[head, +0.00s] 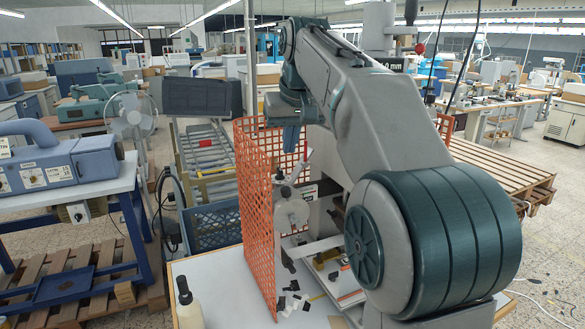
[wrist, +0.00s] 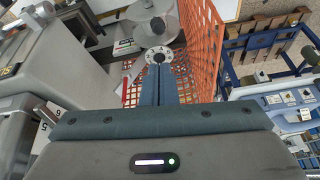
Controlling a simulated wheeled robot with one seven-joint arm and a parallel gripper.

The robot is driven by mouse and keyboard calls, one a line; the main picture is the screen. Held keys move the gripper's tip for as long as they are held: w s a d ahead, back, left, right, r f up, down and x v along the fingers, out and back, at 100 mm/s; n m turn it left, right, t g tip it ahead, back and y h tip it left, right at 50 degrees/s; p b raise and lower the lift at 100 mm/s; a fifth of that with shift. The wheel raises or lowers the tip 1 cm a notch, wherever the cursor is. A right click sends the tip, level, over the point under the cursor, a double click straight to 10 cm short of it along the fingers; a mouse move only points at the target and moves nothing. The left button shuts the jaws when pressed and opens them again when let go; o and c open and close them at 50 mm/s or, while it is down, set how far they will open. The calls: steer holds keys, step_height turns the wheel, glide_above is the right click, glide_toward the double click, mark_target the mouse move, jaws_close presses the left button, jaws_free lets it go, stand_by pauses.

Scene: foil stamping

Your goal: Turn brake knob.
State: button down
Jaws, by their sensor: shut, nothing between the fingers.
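My gripper (head: 291,140) hangs pointing down at the top of the orange mesh guard. In the wrist view its two blue fingers (wrist: 158,72) are together, with nothing between them. I cannot tell which of these is the brake knob. In the head view a grey disc (head: 291,214) with a dark knob (head: 286,192) sits below my gripper, apart from it.
The orange mesh guard (head: 258,215) stands around the left and back of the machine. A white bottle (head: 188,305) stands on the table at front left. Black and white scraps (head: 290,300) lie near the guard's foot. A blue-grey machine (head: 62,165) stands farther left.

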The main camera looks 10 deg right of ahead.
mark_target(280, 173)
steer(key=s+a+f+m+t+y+b, duration=0.1)
steer(key=s+f+m+t+y+b, duration=0.3)
steer(key=f, duration=0.6)
steer(key=s+a+f+m+t+y+b, duration=0.1)
steer(key=s+f+m+y+b, duration=0.15)
steer(key=s+f+b, duration=0.55)
steer(key=w+d+r+m+t+h+b, duration=0.1)
steer(key=w+d+r+m+t+b, duration=0.1)
steer(key=w+d+r+m+t, duration=0.25)
steer(key=w+d+r+m+t+h+b, duration=0.1)
steer(key=w+d+r+m+t+b, duration=0.15)
steer(key=w+d+m, duration=0.35)
steer(key=shift+w+a+n+t+p, duration=0.15)
steer(key=shift+w+a+n+p, duration=0.2)
steer(key=shift+w+a+p, duration=0.8)
steer(key=shift+w+a+n+t+p, duration=0.1)
steer(key=shift+w+a+n+p, duration=0.3)
steer(key=shift+w+a, duration=0.85)
steer(key=shift+w+a+n+t+p, duration=0.2)
steer(key=shift+w+a+p, duration=0.55)
steer(key=shift+w, duration=1.05)
steer(key=shift+d, duration=0.15)
